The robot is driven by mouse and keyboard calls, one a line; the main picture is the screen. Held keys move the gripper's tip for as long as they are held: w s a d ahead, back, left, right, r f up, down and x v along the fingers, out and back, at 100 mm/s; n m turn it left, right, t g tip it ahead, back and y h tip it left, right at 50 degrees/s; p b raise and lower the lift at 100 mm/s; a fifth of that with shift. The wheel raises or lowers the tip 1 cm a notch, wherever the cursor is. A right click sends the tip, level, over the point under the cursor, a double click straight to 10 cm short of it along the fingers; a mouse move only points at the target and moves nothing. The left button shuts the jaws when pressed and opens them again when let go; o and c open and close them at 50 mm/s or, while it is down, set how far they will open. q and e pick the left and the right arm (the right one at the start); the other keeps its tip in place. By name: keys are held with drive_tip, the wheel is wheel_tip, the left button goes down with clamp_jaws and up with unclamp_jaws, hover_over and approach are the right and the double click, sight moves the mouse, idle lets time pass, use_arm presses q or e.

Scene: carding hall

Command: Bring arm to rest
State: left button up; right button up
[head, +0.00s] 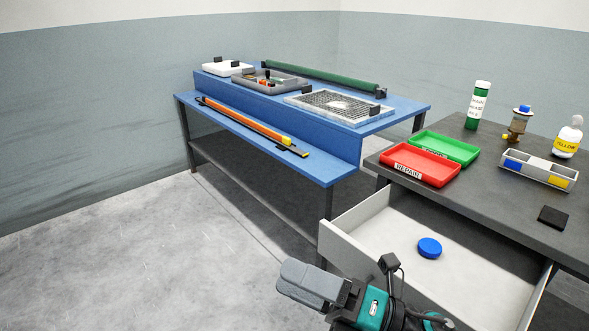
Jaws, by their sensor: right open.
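My right gripper (312,283) is at the bottom centre of the head view, in front of the left side of an open drawer (340,237). Its grey fingers point left, and it is open with nothing seen between the fingers. My right arm (375,308) comes in from the bottom edge. A blue round disc (429,248) lies inside the drawer, apart from the gripper. My left gripper is not in view.
The dark worktop (468,218) above the drawer holds a red tray (412,177), a green tray (444,149), a green bottle (478,105) and a yellow-labelled bottle (567,138). A blue stepped bench (330,172) stands behind. The floor (130,260) at left is clear.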

drive_tip(key=w+d+f+m+t+h, duration=0.45)
drive_tip(key=d+m+t+h, duration=0.35)
drive_tip(key=m, duration=0.9)
drive_tip(key=s+d+f+m+h, duration=0.3)
drive_tip(key=f+m+h, duration=0.1)
drive_tip(key=f+m, duration=0.2)
drive_tip(key=s+d+f+m+g+h+p, duration=0.1)
drive_tip(key=s+d+f+m+h, duration=0.1)
drive_tip(key=d+f+m+h, duration=0.2)
wheel_tip(320, 180, down, 5)
drive_tip(key=m, duration=0.3)
drive_tip(key=shift+s+r+h, duration=0.2)
drive_tip(key=shift+s+h, duration=0.1)
drive_tip(key=shift+s, duration=0.1)
drive_tip(key=s+f+m+g, duration=0.1)
drive_tip(key=f, duration=0.1)
drive_tip(key=s+d+f+m+g+h, duration=0.1)
drive_tip(key=s+f+m, duration=0.1)
drive_tip(key=s+d+f+m+g, duration=0.1)
drive_tip(key=s, duration=0.1)
drive_tip(key=shift+s+f, duration=0.25)
drive_tip(key=shift+f, duration=0.15)
drive_tip(key=shift+c, duration=0.2)
